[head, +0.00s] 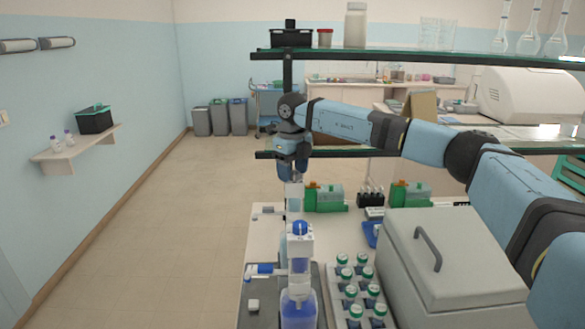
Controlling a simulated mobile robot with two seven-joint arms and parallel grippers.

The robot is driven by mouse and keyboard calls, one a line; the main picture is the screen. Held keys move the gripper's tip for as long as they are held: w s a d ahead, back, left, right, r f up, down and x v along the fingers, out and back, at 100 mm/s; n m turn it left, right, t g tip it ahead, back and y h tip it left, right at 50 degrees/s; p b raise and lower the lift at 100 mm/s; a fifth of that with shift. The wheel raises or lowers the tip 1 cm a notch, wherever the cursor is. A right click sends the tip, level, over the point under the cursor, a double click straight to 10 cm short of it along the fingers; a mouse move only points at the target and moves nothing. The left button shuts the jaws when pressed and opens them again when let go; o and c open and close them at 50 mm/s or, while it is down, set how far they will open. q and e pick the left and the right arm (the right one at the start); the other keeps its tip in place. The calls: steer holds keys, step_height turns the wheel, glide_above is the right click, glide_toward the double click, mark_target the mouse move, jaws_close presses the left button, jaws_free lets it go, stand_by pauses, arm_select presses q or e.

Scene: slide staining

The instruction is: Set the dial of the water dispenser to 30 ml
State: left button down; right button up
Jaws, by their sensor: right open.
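A bottle-top dispenser (300,262) with a blue top knob stands at the front of the bench, on a bottle of blue-violet liquid (298,312). A pale, clear upright body (294,198) shows behind it and looks like a second dispenser; its lower part is hidden by the front one. My right gripper (292,176) points down at the top of this pale body. It is open, but I cannot tell whether its fingers touch it or surround it. No dial marks or numbers are readable. My left gripper is not in view.
A rack of green-capped bottles (357,292) and a grey lidded box (450,265) stand to the right. Green-and-orange devices (325,198) and a small dark rack (370,196) stand behind. A glass shelf (400,54) hangs above. The floor at left is clear.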

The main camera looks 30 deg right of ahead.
steer(key=c, duration=0.9)
steer(key=shift+n, duration=0.3)
steer(key=n, duration=0.3)
steer(key=shift+s+a+n, duration=0.1)
steer(key=shift+a+n, duration=0.05)
steer(key=shift+n, duration=0.25)
steer(key=n, duration=0.4)
steer(key=shift+n, duration=0.3)
steer(key=n, duration=0.4)
steer(key=shift+s+a+b, duration=0.1)
steer(key=shift+s+b, duration=0.05)
steer(key=shift+b, duration=0.2)
steer(key=n, duration=0.4)
steer(key=shift+s+n, duration=0.15)
steer(key=shift+n, duration=0.15)
